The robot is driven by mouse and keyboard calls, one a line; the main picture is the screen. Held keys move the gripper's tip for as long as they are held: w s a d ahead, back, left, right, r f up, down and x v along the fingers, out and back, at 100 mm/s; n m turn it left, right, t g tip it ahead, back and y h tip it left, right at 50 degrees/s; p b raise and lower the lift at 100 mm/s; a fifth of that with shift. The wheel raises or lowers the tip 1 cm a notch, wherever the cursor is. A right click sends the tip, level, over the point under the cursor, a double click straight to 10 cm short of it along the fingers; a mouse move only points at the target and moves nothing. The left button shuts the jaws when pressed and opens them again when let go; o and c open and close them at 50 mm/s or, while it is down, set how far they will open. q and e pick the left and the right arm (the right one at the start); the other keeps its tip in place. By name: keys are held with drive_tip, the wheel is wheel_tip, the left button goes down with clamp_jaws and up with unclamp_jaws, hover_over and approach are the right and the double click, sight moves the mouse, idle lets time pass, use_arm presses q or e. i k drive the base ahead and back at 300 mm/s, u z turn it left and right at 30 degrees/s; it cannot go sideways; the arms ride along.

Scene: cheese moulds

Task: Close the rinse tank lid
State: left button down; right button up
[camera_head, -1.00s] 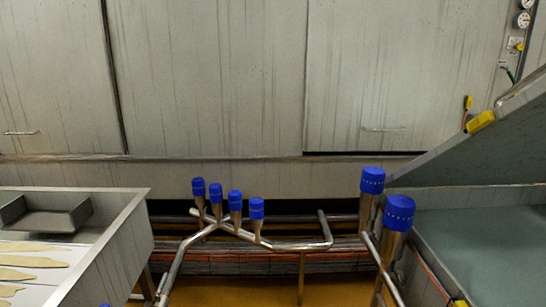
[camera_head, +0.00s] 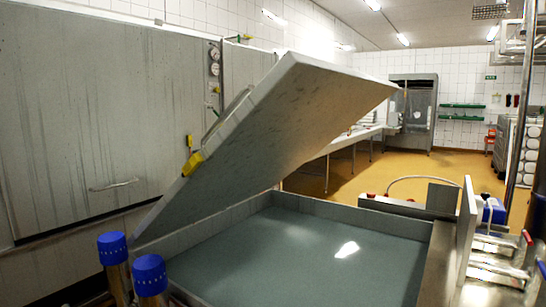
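The rinse tank lid (camera_head: 275,135) is a flat grey metal panel. It stands tilted open, low at its left edge and raised towards the upper right, with a yellow piece (camera_head: 193,164) and a bar on its left side. Below it the rinse tank (camera_head: 413,226) is open and holds greyish-green liquid (camera_head: 290,262) with a bright reflection. Neither of my grippers shows in the head view.
Two blue-capped pipes (camera_head: 150,275) stand at the tank's front left corner. Metal cabinets (camera_head: 85,120) line the left. Clamps or handles (camera_head: 495,262) sit at the right edge. Open yellow floor (camera_head: 365,172) lies behind the tank.

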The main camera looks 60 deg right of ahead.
sight(304, 104)
drive_tip(key=i, duration=2.4)
drive_tip(key=z, duration=5.25)
drive_tip(key=i, duration=0.55)
drive_tip(key=u, duration=0.65)
